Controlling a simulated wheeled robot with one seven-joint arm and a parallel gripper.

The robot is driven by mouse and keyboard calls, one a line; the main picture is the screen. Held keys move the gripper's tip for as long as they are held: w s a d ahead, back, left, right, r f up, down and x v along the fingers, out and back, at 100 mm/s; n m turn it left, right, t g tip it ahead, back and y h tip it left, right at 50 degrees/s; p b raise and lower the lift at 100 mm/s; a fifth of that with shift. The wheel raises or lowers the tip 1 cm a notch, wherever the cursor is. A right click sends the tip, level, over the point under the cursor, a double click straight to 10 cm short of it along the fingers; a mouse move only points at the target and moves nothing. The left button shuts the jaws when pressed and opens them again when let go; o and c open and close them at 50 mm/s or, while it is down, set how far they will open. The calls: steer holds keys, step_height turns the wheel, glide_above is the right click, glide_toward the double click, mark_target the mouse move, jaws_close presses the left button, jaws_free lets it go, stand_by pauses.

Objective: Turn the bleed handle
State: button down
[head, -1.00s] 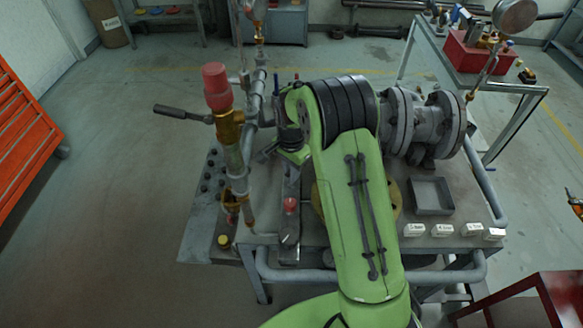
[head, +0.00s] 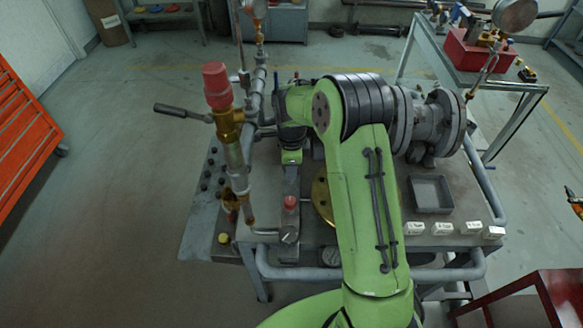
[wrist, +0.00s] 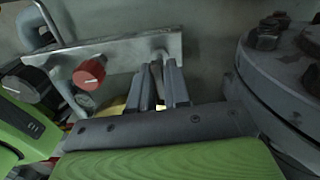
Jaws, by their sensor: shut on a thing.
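In the wrist view my gripper (wrist: 163,78) has its two grey fingers close together around a thin brownish piece (wrist: 156,72), which looks like the bleed handle. The piece is at the right end of a flat metal strip (wrist: 130,50), and its lower part is hidden between the fingers. The strip also carries a red knob (wrist: 89,72), left of and apart from my fingers.
A large bolted flange (wrist: 280,80) stands close on the right of my gripper. In the head view a brass valve (head: 229,125) with a red cap and a dark lever (head: 180,112) rises at left. A grey tray (head: 431,192) and white tags sit at right on the bench (head: 205,235).

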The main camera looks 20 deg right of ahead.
steer(key=shift+m, duration=0.4)
steer(key=shift+r, duration=0.1)
steer(key=c, duration=1.2)
jaws_free()
